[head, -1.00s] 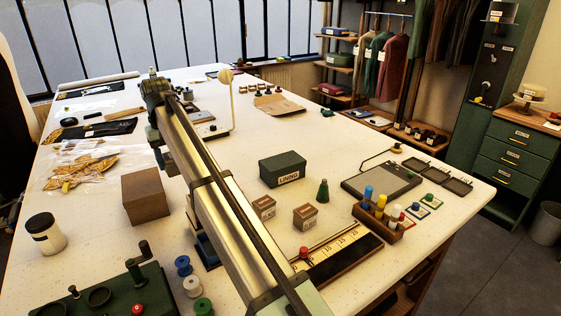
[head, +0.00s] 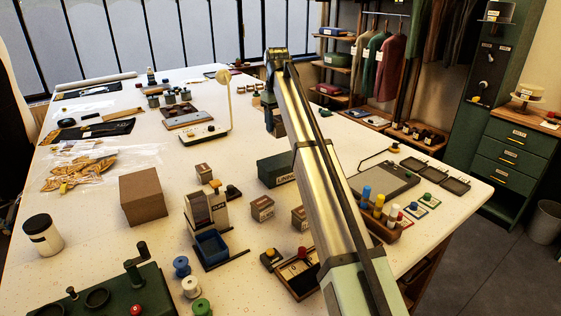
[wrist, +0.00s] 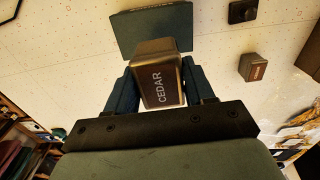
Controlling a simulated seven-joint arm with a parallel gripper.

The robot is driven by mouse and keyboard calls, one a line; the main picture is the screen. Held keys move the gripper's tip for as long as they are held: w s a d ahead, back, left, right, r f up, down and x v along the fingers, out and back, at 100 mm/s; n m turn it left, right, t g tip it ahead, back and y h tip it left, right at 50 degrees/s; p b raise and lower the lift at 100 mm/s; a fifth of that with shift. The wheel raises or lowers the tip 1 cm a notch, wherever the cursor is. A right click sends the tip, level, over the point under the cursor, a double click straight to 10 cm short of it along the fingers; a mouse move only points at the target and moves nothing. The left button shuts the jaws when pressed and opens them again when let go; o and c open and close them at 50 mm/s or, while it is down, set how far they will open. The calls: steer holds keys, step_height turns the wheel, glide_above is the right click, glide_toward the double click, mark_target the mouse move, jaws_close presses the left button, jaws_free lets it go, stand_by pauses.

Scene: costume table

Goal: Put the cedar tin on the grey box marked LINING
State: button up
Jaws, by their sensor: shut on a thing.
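My gripper (wrist: 159,72) is shut on the cedar tin (wrist: 160,85), a brown tin with a dark face lettered CEDAR. In the wrist view the tin sits between the two dark blue fingers. The box marked LINING (head: 275,170) looks dark green rather than grey. In the head view my arm hides its right part and much of its label. A dark green box (wrist: 151,30), apparently the same one, shows just beyond the tin in the wrist view. I cannot tell how high the tin is above it. In the head view the tin is not discernible.
Small brown labelled boxes (head: 262,208) (head: 300,217) stand in front of the LINING box, and another (head: 203,173) to its left. A label dispenser with a blue tray (head: 212,246) and a larger brown box (head: 143,195) stand further left. A spool rack (head: 379,217) stands right.

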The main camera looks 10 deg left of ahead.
steer(key=shift+w+d, duration=0.2)
steer(key=shift+d, duration=0.2)
steer(key=shift+d+f, duration=0.15)
steer(key=shift+f, duration=4.8)
steer(key=shift+f, duration=0.1)
steer(key=o, duration=1.1)
step_height(320, 180, up, 12)
steer(key=shift+r, duration=0.1)
